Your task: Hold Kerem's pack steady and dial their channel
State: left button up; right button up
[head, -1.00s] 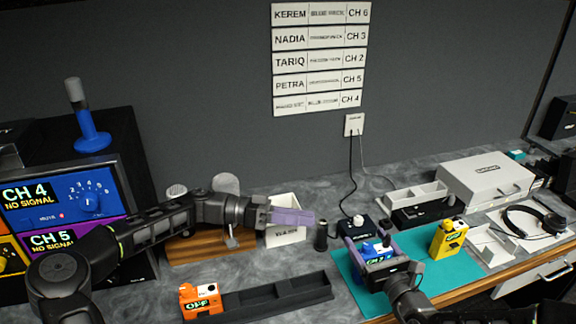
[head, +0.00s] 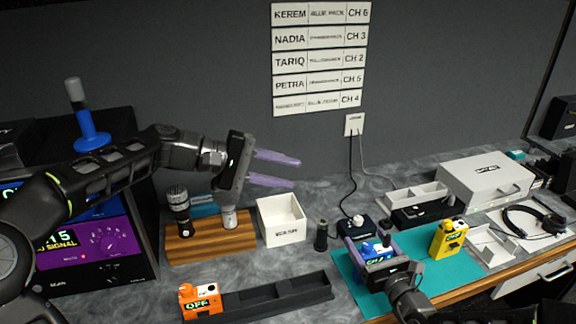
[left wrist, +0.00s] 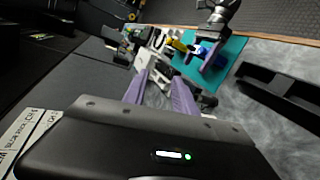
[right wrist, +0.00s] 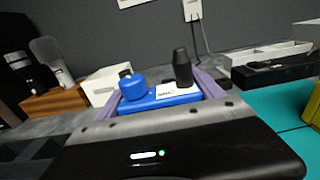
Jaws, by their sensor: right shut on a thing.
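The wall chart's top strip (head: 320,13) reads KEREM, blue pack, CH 6. The blue pack (head: 375,251) stands on the teal mat (head: 348,279), its small screen lit with a CH reading whose digit I cannot read surely. My right gripper (head: 380,256) is shut on the blue pack, one finger on each side. In the right wrist view the blue pack (right wrist: 160,98) shows a blue knob (right wrist: 132,86) and a black antenna stub (right wrist: 182,68) on top. My left gripper (head: 293,173) is open and empty, raised left of the pack above the white bin.
A yellow pack (head: 448,240) stands right of the blue one. An orange pack (head: 201,300) stands at the black rack (head: 280,297). A wooden microphone stand (head: 205,243), white bin (head: 281,221) and black cylinder (head: 321,236) are at the back. Receivers (head: 95,240) stand left.

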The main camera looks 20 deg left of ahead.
pick_arm(q)
jog(key=n, duration=0.2)
jog(key=r+n+y, duration=0.1)
jog(key=n, duration=0.1)
jog(key=d+r+n, duration=0.1)
jog(key=shift+s+d+n+y, duration=0.1)
jog(key=shift+s+n+y, duration=0.2)
jog(key=shift+n, duration=0.1)
jog(key=shift+o, duration=0.5)
jog(key=shift+o, duration=1)
jog(key=shift+w+d+f+n, duration=0.1)
jog(key=shift+d+f+n, duration=0.3)
jog(key=shift+d, duration=0.25)
jog(key=d+f+n+g+y, duration=0.4)
jog(key=d+f+n+y, duration=0.3)
jog(key=d+n, duration=0.3)
jog(key=shift+w+d, duration=0.35)
jog(key=shift+d, duration=1)
jog(key=shift+f, duration=0.2)
